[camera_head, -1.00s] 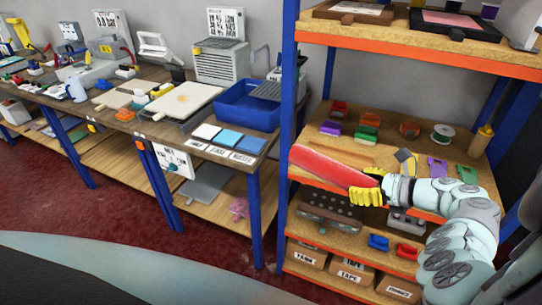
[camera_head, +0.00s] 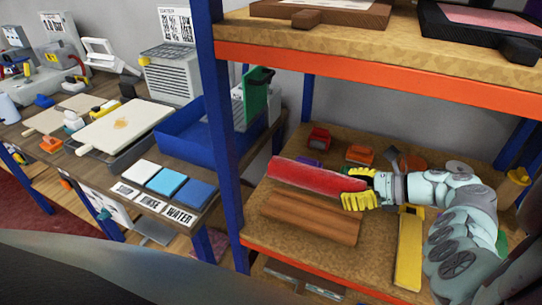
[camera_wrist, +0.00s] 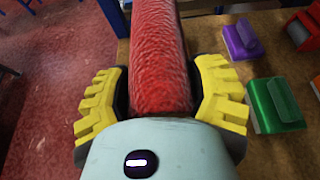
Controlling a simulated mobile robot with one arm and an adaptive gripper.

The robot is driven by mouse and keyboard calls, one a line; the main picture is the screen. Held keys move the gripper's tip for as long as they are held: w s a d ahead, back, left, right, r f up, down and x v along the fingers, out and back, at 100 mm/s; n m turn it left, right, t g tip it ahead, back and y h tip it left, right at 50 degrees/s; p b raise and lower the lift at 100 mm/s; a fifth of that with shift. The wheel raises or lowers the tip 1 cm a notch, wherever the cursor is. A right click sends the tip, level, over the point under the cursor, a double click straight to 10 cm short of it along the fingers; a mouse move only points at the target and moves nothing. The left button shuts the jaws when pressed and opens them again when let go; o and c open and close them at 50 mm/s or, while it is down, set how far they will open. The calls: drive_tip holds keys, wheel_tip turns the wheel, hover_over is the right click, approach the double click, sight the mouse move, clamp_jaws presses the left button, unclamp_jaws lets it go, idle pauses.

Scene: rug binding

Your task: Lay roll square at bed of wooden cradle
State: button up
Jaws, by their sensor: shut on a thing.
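The red roll (camera_head: 315,178) is held by one end in my gripper (camera_head: 358,192), between its yellow fingers. It extends to the left over the wooden shelf in the head view. The wooden cradle (camera_head: 310,217), brown and long with a lengthwise groove, lies on the shelf just below and in front of the roll in the picture. The roll looks nearly parallel to it, but the gap between them is hard to judge. In the wrist view the roll (camera_wrist: 160,60) runs away between both fingers of my gripper (camera_wrist: 163,95); the cradle is not visible there.
Red, purple and orange clips (camera_head: 360,154) lie behind the roll. A blue post (camera_head: 222,150) rises at the shelf's left, and an upper shelf (camera_head: 380,75) hangs overhead.

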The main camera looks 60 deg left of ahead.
drive_tip(key=shift+w+a+f, duration=0.15)
drive_tip(key=shift+f, duration=0.35)
drive_tip(key=b, duration=0.2)
hover_over(339, 223)
wheel_tip(339, 223, down, 4)
drive_tip(key=shift+f, duration=0.15)
drive_tip(key=shift+f+b, duration=1.4)
drive_tip(key=shift+f, duration=1.15)
drive_tip(key=shift+r, duration=0.15)
